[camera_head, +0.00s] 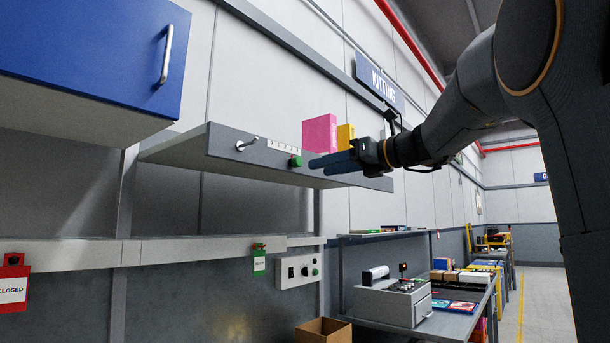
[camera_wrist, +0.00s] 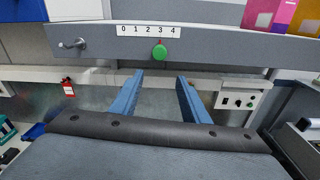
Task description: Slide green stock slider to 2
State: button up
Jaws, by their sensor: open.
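The green stock slider (camera_wrist: 159,51) is a round green knob on the grey front edge of a shelf. In the wrist view it sits below a white scale strip (camera_wrist: 148,30) numbered 0 to 4, about under the 3. The slider also shows in the head view (camera_head: 296,161), just left of my fingertips. My gripper (camera_wrist: 159,76) has two blue fingers, open and empty. In the wrist view the knob lines up with the gap between the fingers, beyond their tips and apart from them. My gripper also shows in the head view (camera_head: 318,166).
A metal lever (camera_wrist: 73,44) sticks out of the shelf edge left of the scale. Pink (camera_head: 320,134) and yellow (camera_head: 345,137) boxes stand on the shelf. A control box (camera_head: 298,271) and a green tag (camera_head: 259,262) are below. A blue cabinet (camera_head: 90,50) hangs upper left.

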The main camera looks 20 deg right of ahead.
aim_at(300, 161)
jog(key=shift+y, duration=0.3)
jog(key=w+a+r, duration=0.1)
jog(key=w, duration=0.1)
jog(key=w+a+p, duration=0.1)
jog(key=a, duration=0.1)
jog(key=w+a+r+p, duration=0.1)
jog(key=w, duration=0.1)
jog(key=shift+w+a+r, duration=0.25)
jog(key=shift+w+r, duration=0.05)
grip_shut()
